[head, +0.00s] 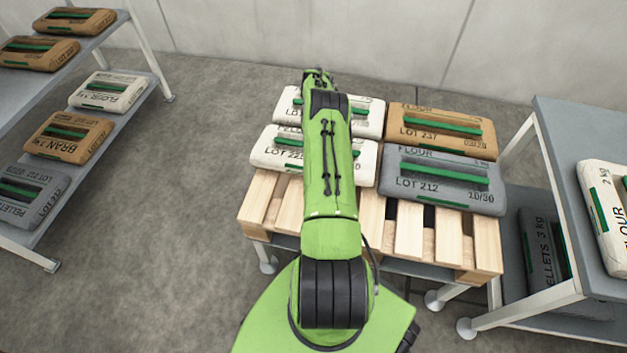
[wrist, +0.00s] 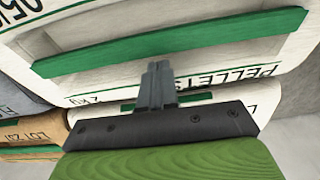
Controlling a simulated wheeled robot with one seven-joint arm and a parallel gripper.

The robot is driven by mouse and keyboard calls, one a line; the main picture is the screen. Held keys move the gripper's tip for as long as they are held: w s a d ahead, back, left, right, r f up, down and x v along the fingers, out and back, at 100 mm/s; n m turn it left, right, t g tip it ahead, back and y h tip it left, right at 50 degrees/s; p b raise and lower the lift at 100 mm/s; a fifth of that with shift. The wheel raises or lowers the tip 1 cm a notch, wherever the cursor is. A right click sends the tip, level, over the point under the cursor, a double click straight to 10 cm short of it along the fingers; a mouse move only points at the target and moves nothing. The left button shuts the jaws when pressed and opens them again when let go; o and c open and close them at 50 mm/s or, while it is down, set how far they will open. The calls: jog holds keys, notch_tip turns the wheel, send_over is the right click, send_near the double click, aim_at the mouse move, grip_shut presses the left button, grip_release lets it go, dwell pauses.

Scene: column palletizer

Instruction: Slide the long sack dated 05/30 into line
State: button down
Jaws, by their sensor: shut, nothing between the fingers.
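A white sack (head: 270,152) with a green strip, marked PELLE and LOT 225, lies at the front left of the sacks on the pallet. My arm hides its middle and the date corner in the head view. A white sack marked PELLETS (wrist: 130,30) fills the top of the wrist view; digits starting 05 show at its top left, the rest cut off. My gripper (wrist: 157,68) is shut and empty, its tips over that sack's edge in the picture; contact cannot be told. In the head view my gripper (head: 318,78) is small, in line with the back white sack (head: 366,120).
The wooden pallet (head: 408,238) also bears a brown sack (head: 440,140) marked LOT 237 and a grey sack (head: 440,196) marked LOT 212, dated 10/30. Shelves with sacks stand at left (head: 88,75) and close at right (head: 565,130). The front pallet slats are bare.

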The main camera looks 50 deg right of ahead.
jog(key=shift+s+a+f, duration=0.1)
jog(key=shift+s+f, duration=0.1)
jog(key=shift+f, duration=0.8)
jog(key=shift+a, duration=0.1)
jog(key=shift+s+a+p, duration=0.1)
jog(key=shift+a+p, duration=0.1)
jog(key=shift+p, duration=0.5)
jog(key=shift+w+d+r+p, duration=0.15)
jog(key=shift+r+p, duration=0.35)
jog(key=shift+r, duration=0.3)
jog(key=shift+w+d+r+p, duration=0.1)
jog(key=shift+r+p, duration=0.4)
jog(key=shift+r, duration=0.25)
jog(key=shift+r+p, duration=1.05)
jog(key=shift+r, duration=1.3)
